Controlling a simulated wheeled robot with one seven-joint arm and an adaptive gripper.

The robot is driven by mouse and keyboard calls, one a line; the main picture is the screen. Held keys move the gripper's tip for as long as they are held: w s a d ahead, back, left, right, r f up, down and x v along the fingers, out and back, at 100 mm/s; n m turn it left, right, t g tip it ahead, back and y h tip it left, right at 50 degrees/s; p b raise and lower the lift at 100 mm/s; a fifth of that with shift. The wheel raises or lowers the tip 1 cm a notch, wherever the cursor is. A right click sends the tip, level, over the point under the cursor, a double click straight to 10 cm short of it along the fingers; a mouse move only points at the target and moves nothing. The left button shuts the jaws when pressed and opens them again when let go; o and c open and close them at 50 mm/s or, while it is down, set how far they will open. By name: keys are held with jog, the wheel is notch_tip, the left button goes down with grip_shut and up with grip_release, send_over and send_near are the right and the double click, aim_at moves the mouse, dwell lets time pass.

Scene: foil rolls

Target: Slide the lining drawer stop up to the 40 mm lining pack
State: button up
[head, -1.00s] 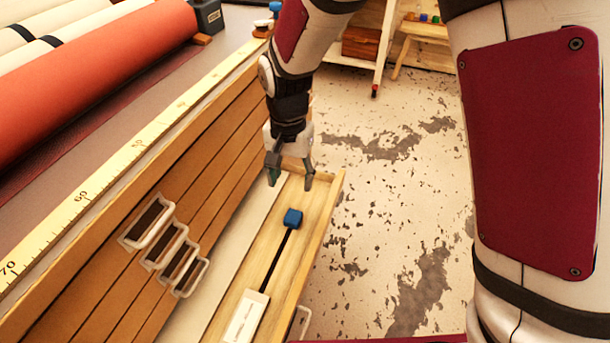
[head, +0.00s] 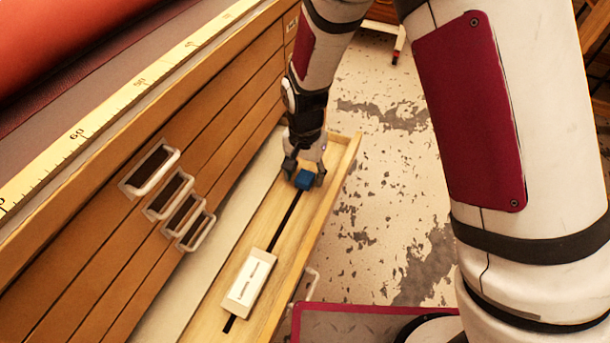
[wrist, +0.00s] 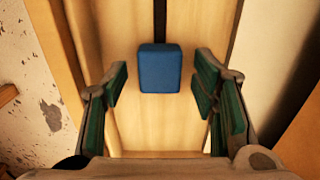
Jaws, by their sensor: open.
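The blue drawer stop (head: 306,180) sits on the dark slot (head: 289,213) in the pale wooden floor of the open drawer (head: 226,284). The white lining pack (head: 250,282), with small print on top, lies over the same slot nearer the camera, well apart from the stop. My gripper (head: 304,178) is low in the drawer at the stop, open. In the wrist view the blue stop (wrist: 160,69) is centred just ahead of the gap between the green-padded fingers (wrist: 160,90), with clear room on both sides.
The closed drawer fronts with white-framed handles (head: 152,170) rise left of the open drawer. A yellow measuring tape (head: 100,120) runs along the bench edge above. The drawer's right wall (head: 335,190) borders the worn floor (head: 390,200). The slot between stop and pack is clear.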

aim_at(281, 228)
jog(key=shift+f, duration=0.35)
grip_shut()
jog(key=s+a+p, duration=0.1)
jog(key=s, duration=0.3)
jog(key=s+a+p, duration=0.1)
jog(key=s+a, duration=0.1)
jog(key=s, duration=0.2)
jog(key=s+a+p, duration=0.1)
jog(key=s, duration=0.3)
jog(key=shift+s+a, duration=0.25)
jog(key=shift+s, duration=0.1)
grip_release()
